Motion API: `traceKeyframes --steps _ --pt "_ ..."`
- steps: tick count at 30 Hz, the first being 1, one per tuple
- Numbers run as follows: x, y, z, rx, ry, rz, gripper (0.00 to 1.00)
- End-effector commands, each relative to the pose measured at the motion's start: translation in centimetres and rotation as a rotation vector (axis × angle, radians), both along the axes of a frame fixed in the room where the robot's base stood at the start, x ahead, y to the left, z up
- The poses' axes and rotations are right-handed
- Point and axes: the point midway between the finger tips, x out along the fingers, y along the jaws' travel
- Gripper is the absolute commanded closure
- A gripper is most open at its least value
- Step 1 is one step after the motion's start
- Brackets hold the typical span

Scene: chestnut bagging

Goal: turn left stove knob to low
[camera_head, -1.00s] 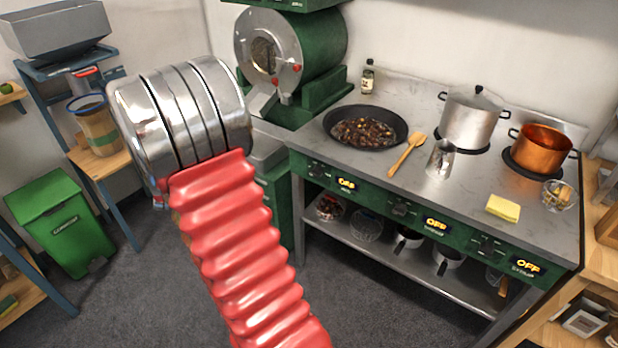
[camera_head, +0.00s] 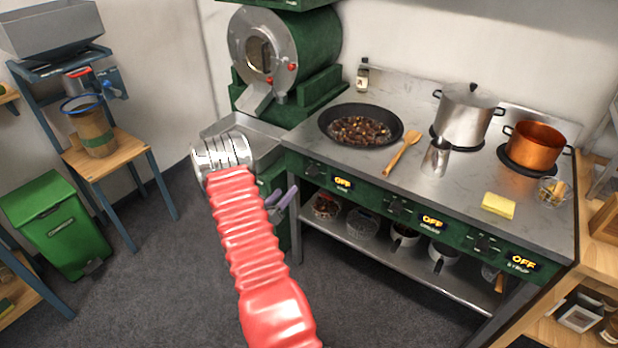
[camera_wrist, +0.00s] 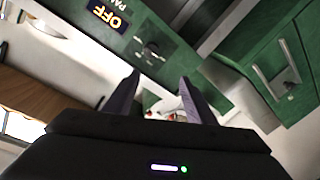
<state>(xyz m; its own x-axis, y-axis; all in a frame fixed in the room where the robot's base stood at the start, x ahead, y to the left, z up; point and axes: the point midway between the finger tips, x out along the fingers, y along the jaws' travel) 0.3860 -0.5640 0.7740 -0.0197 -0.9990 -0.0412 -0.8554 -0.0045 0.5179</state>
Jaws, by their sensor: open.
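The left stove knob (camera_head: 312,169) is a dark dial on the green stove front. The display (camera_head: 343,183) to its right reads OFF. In the wrist view the same knob (camera_wrist: 151,50) lies just beyond my fingertips, with its OFF display (camera_wrist: 108,14) at upper left. My gripper (camera_head: 284,198) has purple fingers, seen left of the knob and a little lower in the head view. In the wrist view my gripper (camera_wrist: 158,80) is open, its fingers apart with no knob between them. Contact with the knob is not visible.
The lower shelf (camera_head: 385,250) holds several containers. A green roaster (camera_head: 312,55) stands behind. The floor in front is clear.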

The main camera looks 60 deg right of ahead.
Motion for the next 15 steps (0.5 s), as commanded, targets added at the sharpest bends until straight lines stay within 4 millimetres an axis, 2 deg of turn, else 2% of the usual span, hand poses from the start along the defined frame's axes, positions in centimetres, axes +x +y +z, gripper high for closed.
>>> traceKeyframes --steps 1,5,15 --pt "-0.9 -0.1 -0.6 -0.013 0.018 -0.019 0.5" --pt "-2.3 -0.3 -1.2 -0.037 0.043 -0.05 0.5" --pt "-2.4 -0.4 -1.2 -0.04 0.045 -0.054 0.5"
